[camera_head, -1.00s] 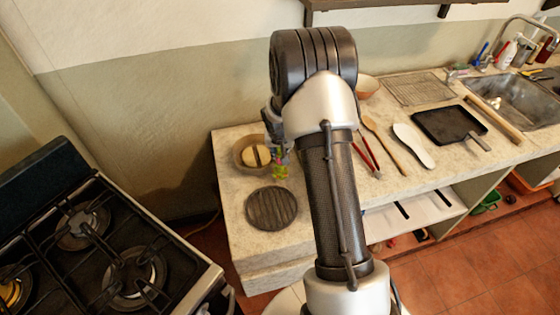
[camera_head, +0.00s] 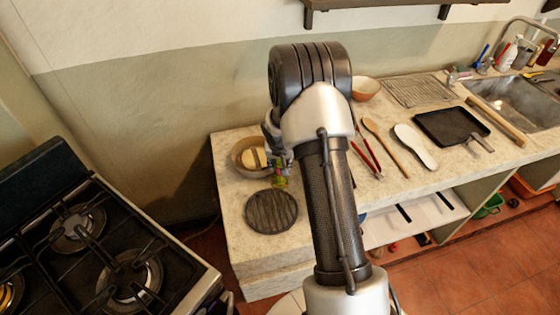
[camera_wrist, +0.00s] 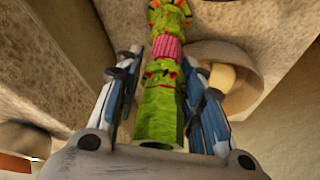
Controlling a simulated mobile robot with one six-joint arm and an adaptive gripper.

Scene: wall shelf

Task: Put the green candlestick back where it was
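The green candlestick (camera_wrist: 160,95), with a pink band and red-orange details, is between the two fingers of my gripper (camera_wrist: 163,65) in the wrist view. The fingers close in on both sides of it, and its near end faces the camera. In the head view the candlestick (camera_head: 281,180) shows as a small green piece below my gripper (camera_head: 272,140), beside the bowl and above the dark round trivet. My arm hides most of the gripper there. Whether the candlestick touches the counter cannot be told.
A bowl with a pale round thing in it (camera_head: 236,163) stands close to the left of the gripper. A round dark trivet (camera_head: 271,212) lies on the counter (camera_head: 230,232). Red tongs, a wooden spoon (camera_head: 385,146) and a black pan (camera_head: 450,126) lie to the right. A stove is left.

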